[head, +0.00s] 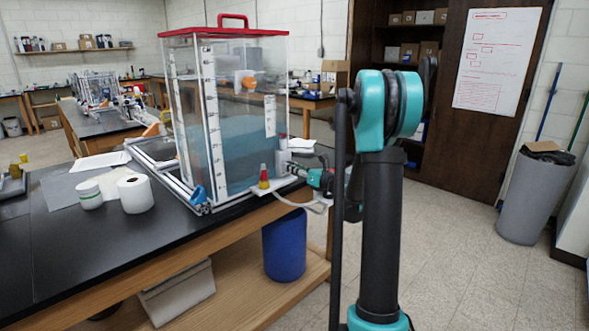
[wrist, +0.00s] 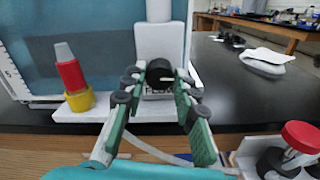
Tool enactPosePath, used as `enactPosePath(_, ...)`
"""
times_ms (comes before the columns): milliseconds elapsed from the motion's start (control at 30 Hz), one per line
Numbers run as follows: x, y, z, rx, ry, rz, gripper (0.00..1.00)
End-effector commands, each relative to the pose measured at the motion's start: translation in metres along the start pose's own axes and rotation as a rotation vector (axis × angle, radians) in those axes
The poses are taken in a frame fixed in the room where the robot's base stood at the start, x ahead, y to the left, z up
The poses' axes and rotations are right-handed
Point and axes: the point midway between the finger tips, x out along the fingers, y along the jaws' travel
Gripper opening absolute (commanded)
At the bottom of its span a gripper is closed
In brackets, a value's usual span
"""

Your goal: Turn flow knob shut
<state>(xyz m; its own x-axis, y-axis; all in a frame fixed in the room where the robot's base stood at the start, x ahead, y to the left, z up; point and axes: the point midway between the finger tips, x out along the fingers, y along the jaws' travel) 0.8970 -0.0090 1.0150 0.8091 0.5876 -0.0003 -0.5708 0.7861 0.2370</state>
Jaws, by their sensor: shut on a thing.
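The flow knob (wrist: 158,69) is black and round with a pale pointer line, seen in the middle of the wrist view. It sits on the front of a white block (wrist: 160,40) with a partly covered dark label below it. My gripper (wrist: 161,80) has its green-padded fingers on either side of the knob, shut on it. The pointer line looks close to horizontal. In the head view my gripper (head: 318,178) is at the right side of the clear water tank (head: 235,110); the knob is hidden there.
A red and yellow fitting with a grey tip (wrist: 70,78) stands left of the knob. A red-topped knob (wrist: 301,137) is at the lower right. A pale hose (wrist: 150,148) runs below the fingers. A paper roll (head: 135,194) stands on the black bench.

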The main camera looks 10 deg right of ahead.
Motion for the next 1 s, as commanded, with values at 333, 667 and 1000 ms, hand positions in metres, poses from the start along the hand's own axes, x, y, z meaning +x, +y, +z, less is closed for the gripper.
enactPosePath(333,0.000,0.000,-0.001,-0.001,0.001,0.000,0.48)
enactPosePath(667,-0.002,0.000,0.000,-0.001,0.000,0.000,0.49)
enactPosePath(1000,-0.053,-0.001,0.000,-0.001,-0.001,-0.004,0.49)
